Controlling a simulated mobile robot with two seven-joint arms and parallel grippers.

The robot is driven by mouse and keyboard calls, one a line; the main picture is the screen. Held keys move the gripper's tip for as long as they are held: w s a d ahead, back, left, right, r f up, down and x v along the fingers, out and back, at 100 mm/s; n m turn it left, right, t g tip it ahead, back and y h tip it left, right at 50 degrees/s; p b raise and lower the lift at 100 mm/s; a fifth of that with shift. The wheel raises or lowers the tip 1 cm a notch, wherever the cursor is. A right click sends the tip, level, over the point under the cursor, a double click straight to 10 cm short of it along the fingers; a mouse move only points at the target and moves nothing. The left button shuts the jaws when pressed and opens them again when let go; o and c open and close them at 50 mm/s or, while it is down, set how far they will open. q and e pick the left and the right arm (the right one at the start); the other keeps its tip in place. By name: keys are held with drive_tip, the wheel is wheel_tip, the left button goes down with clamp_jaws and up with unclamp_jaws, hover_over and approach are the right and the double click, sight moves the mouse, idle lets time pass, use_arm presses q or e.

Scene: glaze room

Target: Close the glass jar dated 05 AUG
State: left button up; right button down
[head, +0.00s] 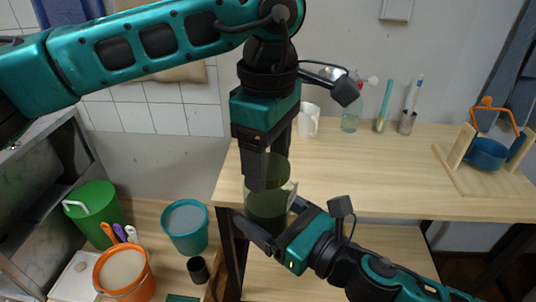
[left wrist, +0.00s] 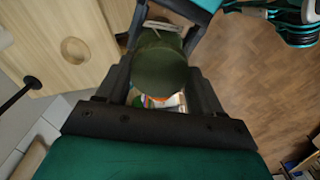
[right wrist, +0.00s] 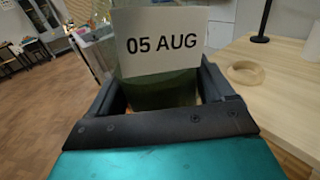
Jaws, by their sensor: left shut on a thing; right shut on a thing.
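The glass jar (head: 267,212) is dark green and held in the air in front of the table's left front corner. In the right wrist view its white label (right wrist: 163,43) reads 05 AUG. My right gripper (head: 268,226) is shut on the jar body from the lower right. My left gripper (head: 268,160) points down from above, shut on a round olive-green piece at the top that looks like the lid (left wrist: 160,66). The lid lines up over the jar; whether it is seated or just above the rim I cannot tell.
The wooden table (head: 375,175) holds a white mug (head: 308,120), tool cups and a wooden stand with a blue pot (head: 487,153). A wooden ring (right wrist: 245,73) lies on it. Teal (head: 186,228), orange (head: 124,270) and green (head: 97,212) buckets stand at lower left. The table's middle is clear.

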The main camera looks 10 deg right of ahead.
use_arm(q)
drive_tip(key=m, duration=0.5)
drive_tip(key=shift+w+m, duration=0.1)
drive_tip(key=shift+m, duration=0.3)
drive_tip(key=o, duration=1.2)
drive_tip(key=shift+o, duration=0.2)
wheel_tip(320, 180, up, 12)
